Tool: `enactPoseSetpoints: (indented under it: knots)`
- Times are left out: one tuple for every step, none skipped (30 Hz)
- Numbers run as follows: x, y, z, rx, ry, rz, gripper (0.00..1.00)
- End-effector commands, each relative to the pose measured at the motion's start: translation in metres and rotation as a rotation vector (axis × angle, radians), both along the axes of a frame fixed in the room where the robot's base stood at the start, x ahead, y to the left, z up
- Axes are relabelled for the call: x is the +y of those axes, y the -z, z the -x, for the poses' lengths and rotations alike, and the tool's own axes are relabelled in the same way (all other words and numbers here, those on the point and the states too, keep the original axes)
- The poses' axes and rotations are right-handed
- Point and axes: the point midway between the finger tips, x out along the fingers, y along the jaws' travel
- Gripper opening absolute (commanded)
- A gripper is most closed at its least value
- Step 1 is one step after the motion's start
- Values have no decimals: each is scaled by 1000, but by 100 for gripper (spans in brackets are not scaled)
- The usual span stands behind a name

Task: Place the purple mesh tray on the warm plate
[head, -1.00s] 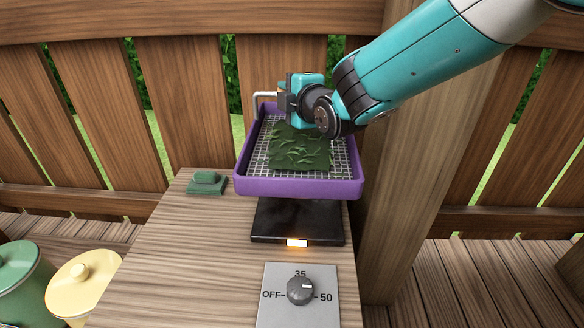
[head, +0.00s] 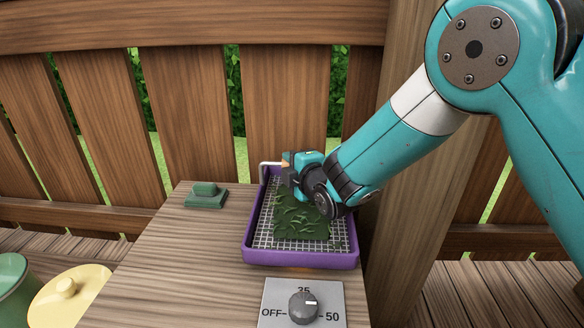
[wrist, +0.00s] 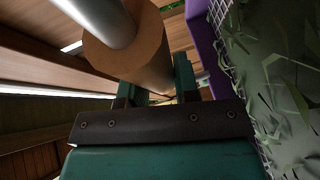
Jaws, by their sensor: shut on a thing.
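The purple mesh tray (head: 300,258) is in the head view, low over the spot of the dark warm plate at the right of the wooden counter. Green leaves (head: 297,216) lie on its mesh. In the wrist view the handle (wrist: 150,62) runs between the fingers, with the purple rim (wrist: 203,45) and leaves at the right.
A dial panel (head: 272,311) marked OFF, 35 and 50 sits in front of the tray. A green lidded block (head: 206,195) lies on the counter's back left. Cream (head: 70,292) and green (head: 12,285) lidded pots stand at lower left. A wooden post (head: 410,220) stands close at right.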

Motion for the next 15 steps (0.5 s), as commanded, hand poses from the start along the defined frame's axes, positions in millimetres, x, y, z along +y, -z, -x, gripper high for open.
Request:
enactPoseSetpoints:
  knots:
    - [0,-2,0,-2,0,-1,0]
    - [0,-1,0,-2,0,-1,0]
    - [0,-1,0,-2,0,-1,0]
    - [0,0,0,-1,0,0,0]
    - [0,1,0,-1,0,0,0]
    - [0,2,0,1,0,0,31]
    - [0,1,0,1,0,0,38]
    - [0,1,0,1,0,0,45]
    - [0,1,0,1,0,0,54]
    - [0,1,0,1,0,0,55]
    - [0,1,0,1,0,0,55]
    - [0,1,0,1,0,0,55]
    - [0,1,0,1,0,0,55]
    - [0,1,0,1,0,0,55]
    - [0,1,0,1,0,0,55]
